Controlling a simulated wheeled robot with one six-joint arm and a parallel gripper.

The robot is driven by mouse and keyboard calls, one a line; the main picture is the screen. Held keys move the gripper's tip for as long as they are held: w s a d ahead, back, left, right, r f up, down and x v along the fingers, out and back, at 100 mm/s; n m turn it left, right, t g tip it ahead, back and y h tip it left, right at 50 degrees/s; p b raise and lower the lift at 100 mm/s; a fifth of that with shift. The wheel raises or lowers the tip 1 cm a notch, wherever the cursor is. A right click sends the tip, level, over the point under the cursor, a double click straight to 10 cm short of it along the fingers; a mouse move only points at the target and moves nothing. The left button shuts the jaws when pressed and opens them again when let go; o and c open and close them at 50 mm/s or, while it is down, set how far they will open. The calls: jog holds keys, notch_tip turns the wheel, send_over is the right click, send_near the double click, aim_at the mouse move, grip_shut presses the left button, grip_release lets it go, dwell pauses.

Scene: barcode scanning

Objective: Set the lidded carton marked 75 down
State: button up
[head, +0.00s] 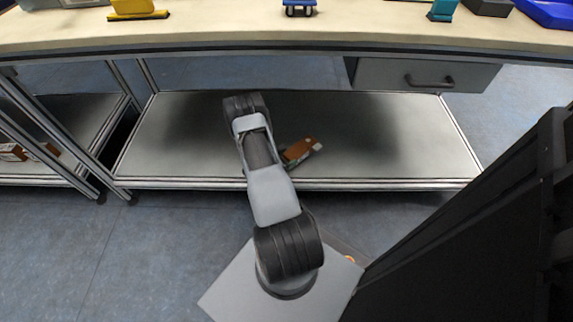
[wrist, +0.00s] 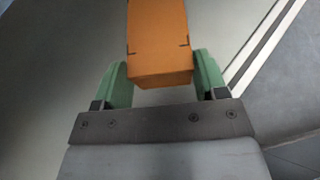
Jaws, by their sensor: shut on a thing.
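The orange-brown carton (wrist: 158,45) is between the two green fingers of my gripper (wrist: 164,78) in the wrist view. My gripper is shut on it. In the head view the carton (head: 298,150) shows to the right of my arm, over the grey lower shelf (head: 390,130) of the bench, with a pale patch at its far end. I cannot tell whether it touches the shelf. The number on it cannot be read. My gripper is mostly hidden behind my arm in the head view.
The lower shelf is bare on both sides of the carton. A drawer (head: 428,76) hangs under the tabletop at the right. The tabletop (head: 220,32) bears a yellow object (head: 137,9) and a blue one (head: 299,8). Small boxes (head: 14,152) lie on the left shelf.

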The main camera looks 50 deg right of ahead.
jog(key=shift+f+b, duration=0.75)
jog(key=shift+f, duration=0.8)
jog(key=shift+f, duration=0.15)
jog(key=o, duration=0.9)
